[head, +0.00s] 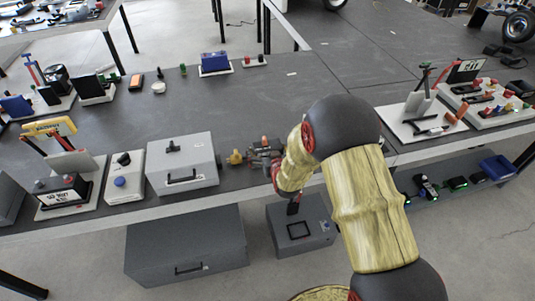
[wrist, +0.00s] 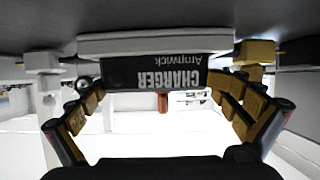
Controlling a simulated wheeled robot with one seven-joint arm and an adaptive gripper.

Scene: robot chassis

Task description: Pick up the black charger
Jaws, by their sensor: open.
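The black charger (wrist: 155,74) shows in the wrist view, upside down, with white "CHARGER Ampwick" lettering on its face. It adjoins a white base (wrist: 150,44) along the top of the picture. My gripper (wrist: 165,103) is open, with one yellow-and-black finger on each side of the charger's face. No contact between fingers and charger is clear. In the head view my gripper (head: 250,157) is low over the front part of the dark table, just right of a grey box. I cannot make out this charger with certainty in the head view.
The grey box (head: 182,165) with a black handle stands close to the left of my gripper. A white-based black battery-like unit (head: 62,192) stands further left, and a tool stand (head: 425,115) is at right. The table's middle (head: 270,100) is mostly clear.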

